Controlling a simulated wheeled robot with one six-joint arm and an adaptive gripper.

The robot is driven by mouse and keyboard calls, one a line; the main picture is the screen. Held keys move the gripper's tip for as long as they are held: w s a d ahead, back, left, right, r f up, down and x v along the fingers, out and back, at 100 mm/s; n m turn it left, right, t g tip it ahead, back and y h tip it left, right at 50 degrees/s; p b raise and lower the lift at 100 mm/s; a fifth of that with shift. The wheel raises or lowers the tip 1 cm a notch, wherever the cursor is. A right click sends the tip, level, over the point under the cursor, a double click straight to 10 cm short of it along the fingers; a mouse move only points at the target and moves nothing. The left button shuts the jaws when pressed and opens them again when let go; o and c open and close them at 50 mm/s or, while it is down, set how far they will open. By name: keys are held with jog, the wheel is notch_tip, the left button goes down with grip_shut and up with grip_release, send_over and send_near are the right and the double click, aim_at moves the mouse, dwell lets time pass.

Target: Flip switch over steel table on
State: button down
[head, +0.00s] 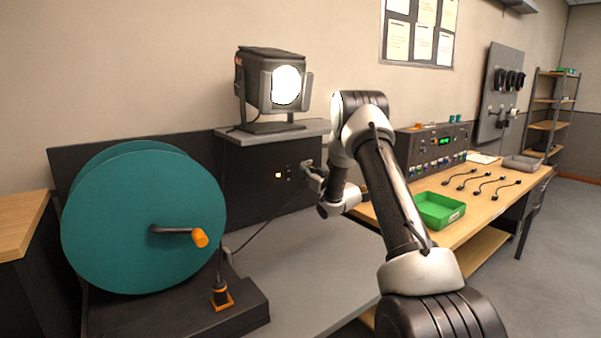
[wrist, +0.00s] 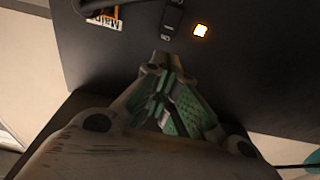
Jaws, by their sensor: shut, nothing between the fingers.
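A dark panel (head: 245,175) stands over the grey steel table (head: 310,265) in the head view. It carries a small black switch (head: 289,173) beside a glowing orange indicator (head: 278,175). In the wrist view the switch (wrist: 172,18) is at the top, with the lit indicator (wrist: 201,31) to its right. My gripper (head: 306,168) is beside the switch in the head view. In the wrist view my gripper (wrist: 160,60) has its fingertips together and empty, just below the switch. Contact with the panel cannot be told. The stage lamp (head: 287,85) above glows bright white.
A teal cable reel (head: 120,220) with an orange-knobbed crank stands left. A cable runs from the panel to an orange-based plug (head: 222,297). Right is a wooden bench (head: 480,215) with a green tray (head: 437,210), a fader console (head: 435,150) and several short cables.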

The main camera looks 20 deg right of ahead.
jog(key=s, duration=0.3)
jog(key=s+d, duration=0.1)
jog(key=s, duration=0.1)
jog(key=shift+s+r, duration=0.35)
jog(key=shift+r, duration=0.05)
